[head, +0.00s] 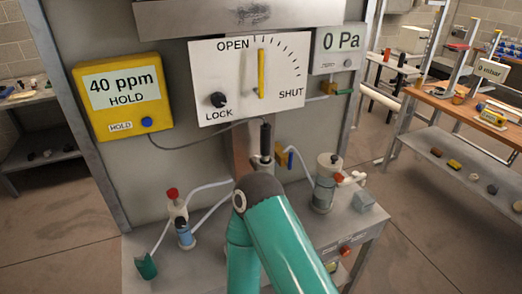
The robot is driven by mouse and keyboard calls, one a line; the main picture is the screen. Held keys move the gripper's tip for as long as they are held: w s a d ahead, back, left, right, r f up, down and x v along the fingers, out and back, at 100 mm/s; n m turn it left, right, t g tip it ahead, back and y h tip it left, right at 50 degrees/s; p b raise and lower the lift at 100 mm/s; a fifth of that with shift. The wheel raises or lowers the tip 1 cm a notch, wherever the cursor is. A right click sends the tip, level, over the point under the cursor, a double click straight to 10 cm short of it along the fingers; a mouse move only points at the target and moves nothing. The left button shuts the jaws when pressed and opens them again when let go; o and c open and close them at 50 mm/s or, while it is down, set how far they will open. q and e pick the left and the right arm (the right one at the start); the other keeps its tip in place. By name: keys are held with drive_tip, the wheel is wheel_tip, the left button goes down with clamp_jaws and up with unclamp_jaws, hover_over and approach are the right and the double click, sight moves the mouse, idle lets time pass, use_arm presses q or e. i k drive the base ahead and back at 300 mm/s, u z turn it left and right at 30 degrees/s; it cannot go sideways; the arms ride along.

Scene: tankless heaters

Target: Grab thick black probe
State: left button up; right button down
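The thick black probe (265,137) stands upright in front of the grey panel, below the white OPEN/SHUT dial board (250,75). A thin dark cable runs from its top towards the yellow 40 ppm HOLD meter (122,97) on the left. The probe's lower end meets a pale, narrow fitting, and the area below is hidden by a teal arm of mine. That arm rises from the bottom centre, with its dark joint just below the probe. I cannot tell which arm it is. Neither gripper shows in the head view.
A red-topped vessel (178,205) with pale tubes stands left on the grey bench. A yellow-handled valve (283,157) is close beside the probe. A wooden-topped bench (455,110) is farther right.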

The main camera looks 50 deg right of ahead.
sight(265, 128)
drive_tip(key=u, duration=0.3)
drive_tip(key=i, duration=0.6)
drive_tip(key=z, duration=2.1)
